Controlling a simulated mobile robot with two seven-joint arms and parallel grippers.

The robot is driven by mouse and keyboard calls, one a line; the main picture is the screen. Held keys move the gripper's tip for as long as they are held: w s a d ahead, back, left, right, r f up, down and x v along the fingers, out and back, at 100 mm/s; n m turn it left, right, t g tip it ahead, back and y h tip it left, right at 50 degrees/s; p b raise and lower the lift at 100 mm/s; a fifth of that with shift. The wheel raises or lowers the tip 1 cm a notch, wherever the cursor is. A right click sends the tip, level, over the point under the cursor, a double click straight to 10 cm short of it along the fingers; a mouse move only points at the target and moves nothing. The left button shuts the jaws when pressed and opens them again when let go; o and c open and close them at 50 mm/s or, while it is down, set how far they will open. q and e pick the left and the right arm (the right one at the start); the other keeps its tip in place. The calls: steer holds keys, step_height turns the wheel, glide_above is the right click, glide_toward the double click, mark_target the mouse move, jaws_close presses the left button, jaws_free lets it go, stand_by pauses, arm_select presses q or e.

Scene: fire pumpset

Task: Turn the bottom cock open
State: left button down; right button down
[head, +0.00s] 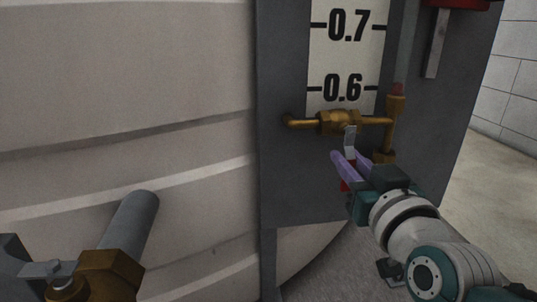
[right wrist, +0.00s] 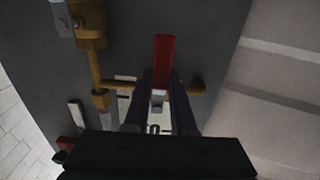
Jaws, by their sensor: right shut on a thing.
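The bottom cock (head: 338,122) is a brass valve on a horizontal brass pipe just below the 0.6 mark of the gauge. Its lever, a silver stem (head: 349,141) with a red grip (head: 345,186), hangs down from the valve, across the pipe's line. My right gripper (head: 352,156) has its purple fingers on either side of the lever and is shut on it. In the right wrist view the red grip (right wrist: 164,58) shows between and beyond the two dark fingers (right wrist: 162,85); the fingers hide part of the lever. My left gripper is in neither view.
A white gauge board (head: 345,55) on a grey panel (head: 287,180) stands behind the cock. A vertical brass fitting (head: 391,125) with a red tip is close on the right. A large pale tank (head: 120,100) fills the left. A grey pipe (head: 130,228) with brass fitting juts out lower left.

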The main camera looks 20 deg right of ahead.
steer(key=shift+a, duration=0.1)
stand_by(0.5)
steer(key=shift+w+a+r+m+p, duration=0.15)
steer(key=shift+a+r+m+p, duration=0.8)
steer(key=shift+m, duration=2.05)
steer(key=shift+w+a+r+m+p, duration=0.15)
steer(key=shift+a+r+m+p, duration=0.2)
steer(key=shift+m+p, duration=1.85)
steer(key=shift+w+a+r+m+p, duration=0.25)
steer(key=shift+a+r+m, duration=0.45)
steer(key=shift+m, duration=3.1)
steer(key=shift+d+r, duration=0.1)
steer(key=c, duration=0.7)
jaws_free()
steer(key=shift+s, duration=0.1)
steer(key=shift+c, duration=0.2)
